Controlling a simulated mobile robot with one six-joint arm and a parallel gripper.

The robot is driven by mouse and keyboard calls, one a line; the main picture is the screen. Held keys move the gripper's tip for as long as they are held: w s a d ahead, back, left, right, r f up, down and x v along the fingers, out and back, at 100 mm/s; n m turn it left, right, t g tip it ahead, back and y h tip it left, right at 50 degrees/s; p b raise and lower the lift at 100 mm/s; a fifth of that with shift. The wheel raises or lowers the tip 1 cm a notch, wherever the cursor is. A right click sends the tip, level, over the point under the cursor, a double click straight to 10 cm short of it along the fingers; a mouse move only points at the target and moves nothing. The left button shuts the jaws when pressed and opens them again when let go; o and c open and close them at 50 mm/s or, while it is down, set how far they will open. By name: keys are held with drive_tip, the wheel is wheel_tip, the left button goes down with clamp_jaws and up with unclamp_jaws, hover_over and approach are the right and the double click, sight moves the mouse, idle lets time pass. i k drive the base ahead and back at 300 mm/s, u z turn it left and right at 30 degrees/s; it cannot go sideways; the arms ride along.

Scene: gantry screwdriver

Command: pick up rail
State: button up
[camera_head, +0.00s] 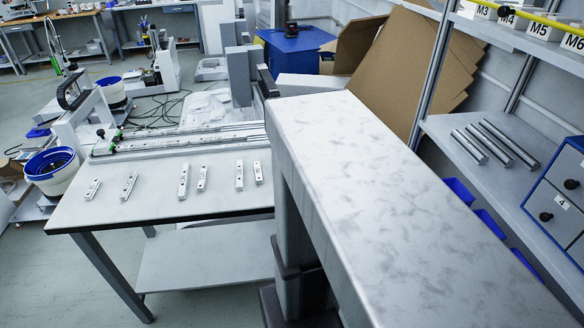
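Several grey metal bars, which look like rails (494,142), lie side by side on the grey shelf (452,142) at the right. They lie slanted, with small gaps between them. Long thin rails (185,140) also run along the back of the white worktable (110,205) at the left. I cannot tell which of these the task means. Several short pale metal pieces with dark marks (184,181) lie apart on that tabletop. My gripper is not in view, so I cannot see whether it holds anything.
A drawer cabinet (560,190) stands right of the bars, and blue bins (490,222) sit below the shelf. Labelled white boxes (541,28) line the shelf above. A blue-white bucket (52,170) stands left of the table. The table's front part is clear.

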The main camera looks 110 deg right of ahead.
sight(257, 165)
drive_tip(key=z, duration=0.3)
drive_tip(key=k, duration=0.8)
drive_tip(key=z, duration=0.55)
drive_tip(key=i, duration=0.6)
drive_tip(key=z, duration=0.2)
drive_tip(key=k, duration=0.55)
drive_tip(key=u, duration=0.15)
drive_tip(key=i, duration=0.3)
